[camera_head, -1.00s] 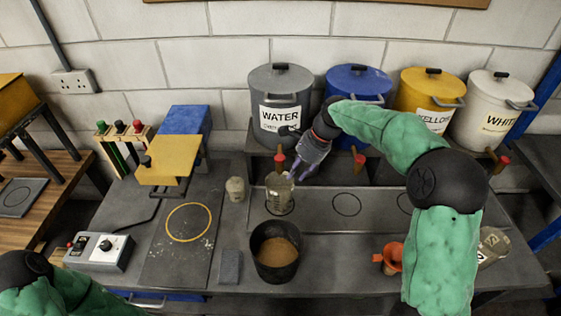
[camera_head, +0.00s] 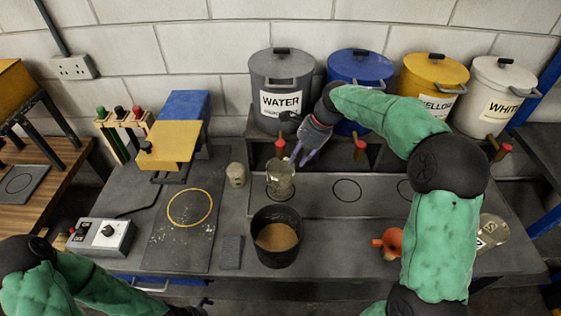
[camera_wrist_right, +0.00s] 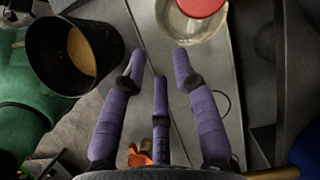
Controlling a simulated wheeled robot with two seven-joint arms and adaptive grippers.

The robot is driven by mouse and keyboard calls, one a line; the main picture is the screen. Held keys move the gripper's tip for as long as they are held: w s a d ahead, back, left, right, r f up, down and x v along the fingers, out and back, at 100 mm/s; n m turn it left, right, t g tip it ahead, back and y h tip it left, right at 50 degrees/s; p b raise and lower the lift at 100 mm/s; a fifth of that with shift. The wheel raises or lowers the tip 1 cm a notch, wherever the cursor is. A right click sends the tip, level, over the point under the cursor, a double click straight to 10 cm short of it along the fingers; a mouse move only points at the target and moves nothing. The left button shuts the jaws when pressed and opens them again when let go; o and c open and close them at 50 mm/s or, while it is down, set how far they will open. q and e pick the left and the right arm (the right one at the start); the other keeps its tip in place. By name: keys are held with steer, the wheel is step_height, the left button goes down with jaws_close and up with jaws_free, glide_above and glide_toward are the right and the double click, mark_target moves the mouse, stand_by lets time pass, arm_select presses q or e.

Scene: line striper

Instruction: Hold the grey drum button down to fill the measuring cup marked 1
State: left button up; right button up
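The grey drum (camera_head: 281,88) labelled WATER stands on the raised shelf at the back. Its red-topped button (camera_head: 280,144) is at its front; a red disc (camera_wrist_right: 200,5) shows at the top of the right wrist view. A clear measuring cup (camera_head: 281,181) stands below it on the grey strip and shows in part in the wrist view (camera_wrist_right: 190,22). Its mark and fill level cannot be read. My right gripper (camera_head: 293,158) is beside the button, on its right. Its fingers (camera_wrist_right: 160,62) are spread and empty, short of the red disc. My left arm is low left; its fingers are hidden.
Blue (camera_head: 359,75), yellow (camera_head: 433,80) and white (camera_head: 495,95) drums stand to the right. A black bucket (camera_head: 276,250) of brown material stands in front of the cup.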

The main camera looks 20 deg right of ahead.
jaws_close()
stand_by(1.0)
